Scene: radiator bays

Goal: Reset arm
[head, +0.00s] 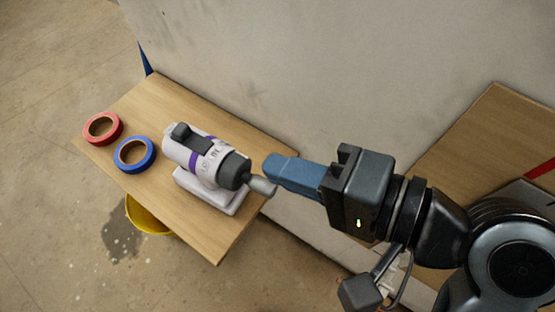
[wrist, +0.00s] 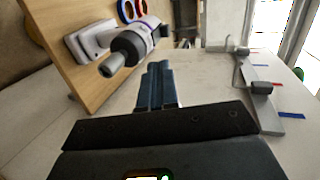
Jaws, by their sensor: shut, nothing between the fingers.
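My gripper (head: 270,168) is shut and empty, its blue fingers pressed together. In the head view it points left, with its tip close to the dark nozzle end of a white and purple device; I cannot tell whether they touch there. In the wrist view the gripper (wrist: 157,68) shows a gap between its fingers and the device (wrist: 130,45). My dark arm comes in from the lower right of the head view.
The device lies on a white base on a wooden table (head: 150,105). A red tape roll (head: 103,128) and a blue tape roll (head: 135,154) lie left of it. A yellow bucket (head: 145,218) stands below. A grey wall (head: 300,70) runs behind the table.

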